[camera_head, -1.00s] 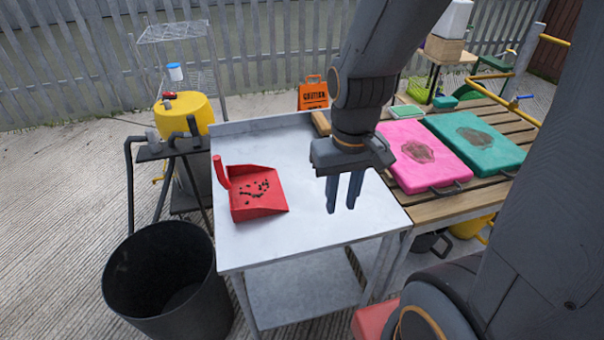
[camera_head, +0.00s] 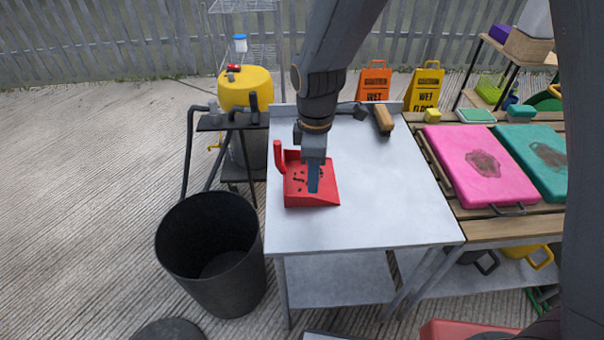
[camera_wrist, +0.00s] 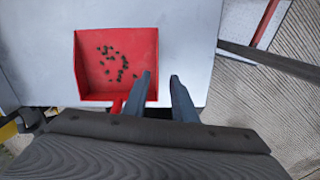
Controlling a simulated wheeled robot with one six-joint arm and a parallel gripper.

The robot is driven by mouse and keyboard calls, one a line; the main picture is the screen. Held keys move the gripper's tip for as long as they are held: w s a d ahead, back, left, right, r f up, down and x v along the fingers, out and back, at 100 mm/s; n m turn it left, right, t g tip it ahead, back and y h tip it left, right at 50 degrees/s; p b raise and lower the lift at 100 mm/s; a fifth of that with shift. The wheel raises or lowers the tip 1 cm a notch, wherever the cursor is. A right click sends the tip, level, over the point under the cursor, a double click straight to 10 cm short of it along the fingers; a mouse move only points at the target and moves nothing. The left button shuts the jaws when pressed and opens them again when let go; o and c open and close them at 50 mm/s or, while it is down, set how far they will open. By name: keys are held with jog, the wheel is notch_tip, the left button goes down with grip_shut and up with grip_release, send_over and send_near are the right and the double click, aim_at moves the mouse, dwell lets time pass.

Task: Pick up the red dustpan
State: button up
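The red dustpan (camera_head: 322,195) lies on the left part of the grey metal table, with its handle (camera_head: 279,157) at the upper left. It holds several small dark bits. My gripper (camera_head: 313,184) is in front of the pan in the head view and hides part of it. The gap between fingertips and dustpan is hard to judge.
The metal table (camera_head: 370,215) is clear at front and right. A brush with a wooden handle (camera_head: 383,118) lies at its back. A black bin (camera_head: 212,250) stands at the front left. Pink (camera_head: 470,150) and teal (camera_head: 545,140) pads lie on the right bench.

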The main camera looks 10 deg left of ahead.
aim_at(304, 197)
jog(key=shift+n, duration=0.9)
jog(key=shift+a+f+p, duration=0.4)
jog(key=shift+f, duration=1)
jog(key=shift+a+f+p, duration=0.35)
jog(key=shift+f+p, duration=0.1)
jog(key=shift+f, duration=1)
jog(key=shift+a+f+p, duration=0.4)
jog(key=shift+f, duration=1)
grip_shut()
